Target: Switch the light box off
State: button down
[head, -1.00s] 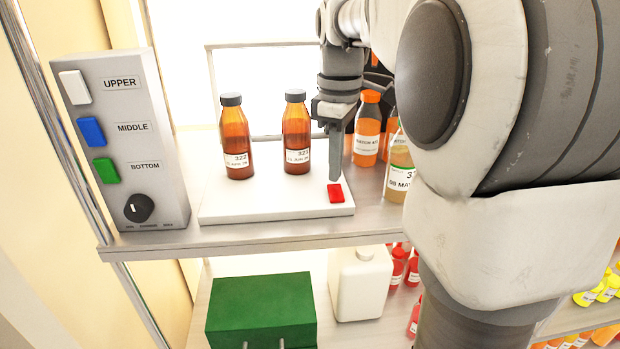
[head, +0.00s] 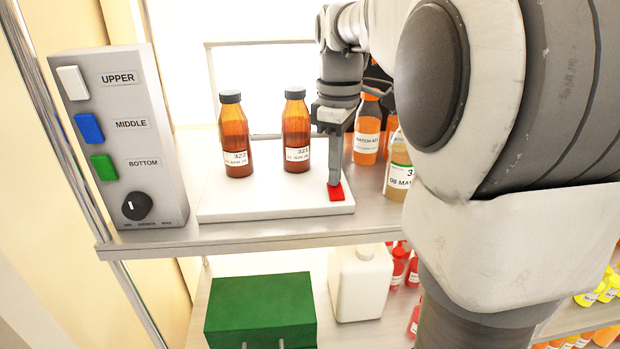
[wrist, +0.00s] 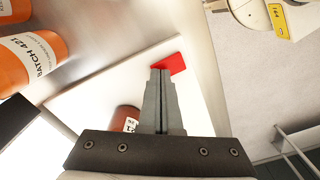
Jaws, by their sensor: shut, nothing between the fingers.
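The light box is a white base (head: 250,206) on the upper shelf, with a bright white panel (head: 262,85) rising behind it. A red switch (head: 338,196) sits at the base's front right corner; it also shows in the wrist view (wrist: 176,62). My gripper (head: 334,183) is shut and empty, pointing down with its tips at the red switch and covering part of it. In the wrist view the closed tips (wrist: 160,72) overlap the switch's edge. I cannot tell whether they press it. The panel looks bright.
Two brown bottles, one on the left (head: 236,140) and one on the right (head: 296,135), stand on the base. Orange bottles (head: 366,140) and a pale juice bottle (head: 398,170) stand close right of my gripper. A grey control box (head: 125,140) stands at left.

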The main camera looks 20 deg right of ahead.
jog(key=shift+f, duration=0.4)
jog(key=shift+r, duration=0.15)
notch_tip(320, 180, up, 7)
jog(key=p, duration=0.6)
jog(key=shift+s, duration=0.1)
dwell(0.5)
